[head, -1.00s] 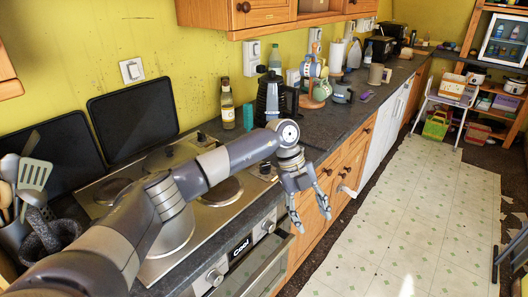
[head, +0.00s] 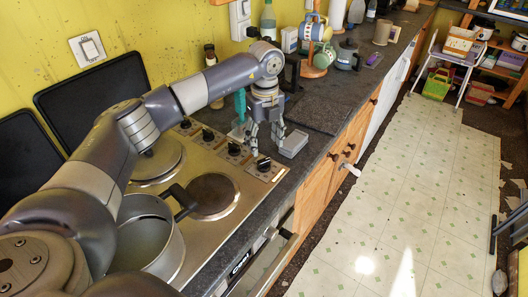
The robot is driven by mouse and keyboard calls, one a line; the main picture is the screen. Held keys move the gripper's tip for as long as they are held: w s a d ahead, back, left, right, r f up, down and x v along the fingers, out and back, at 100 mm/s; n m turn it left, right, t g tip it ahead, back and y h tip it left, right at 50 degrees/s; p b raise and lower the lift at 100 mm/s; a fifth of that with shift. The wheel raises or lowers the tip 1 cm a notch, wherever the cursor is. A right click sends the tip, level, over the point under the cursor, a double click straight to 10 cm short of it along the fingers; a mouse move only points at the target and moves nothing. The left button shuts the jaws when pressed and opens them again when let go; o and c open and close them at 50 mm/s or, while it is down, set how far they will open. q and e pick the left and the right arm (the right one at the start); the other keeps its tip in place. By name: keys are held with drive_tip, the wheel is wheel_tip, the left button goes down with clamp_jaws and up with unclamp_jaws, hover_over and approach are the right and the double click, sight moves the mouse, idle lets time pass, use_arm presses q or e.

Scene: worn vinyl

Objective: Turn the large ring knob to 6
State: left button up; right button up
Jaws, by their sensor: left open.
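Several black knobs sit in a row on plates along the hob's right part: the nearest knob (head: 263,164), one behind it (head: 233,149), and others further back (head: 208,134). Which one is the large ring knob, and its markings, are too small to tell. My left gripper (head: 266,148) is open, fingers pointing down, just above and behind the nearest knob. I see no clear contact. My right gripper is out of view.
The steel hob (head: 235,205) carries a grey pot (head: 150,240) with a dark handle. A grey block-like shape (head: 293,144) shows beside the fingers. A teal item (head: 240,105) and a bottle (head: 211,60) stand behind.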

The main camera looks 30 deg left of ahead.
sight(264, 160)
use_arm(q)
wheel_tip(264, 160, down, 2)
drive_tip(key=shift+s, duration=0.1)
drive_tip(key=f, duration=0.2)
drive_tip(key=f+p, duration=0.1)
drive_tip(key=shift+w+a+f, duration=0.2)
drive_tip(key=shift+w+a, duration=0.1)
drive_tip(key=shift+a, duration=0.05)
wheel_tip(264, 160, down, 2)
drive_tip(key=shift+d+f+p, duration=0.1)
drive_tip(key=shift+p, duration=0.2)
drive_tip(key=c, duration=0.8)
drive_tip(key=shift+c, duration=1.3)
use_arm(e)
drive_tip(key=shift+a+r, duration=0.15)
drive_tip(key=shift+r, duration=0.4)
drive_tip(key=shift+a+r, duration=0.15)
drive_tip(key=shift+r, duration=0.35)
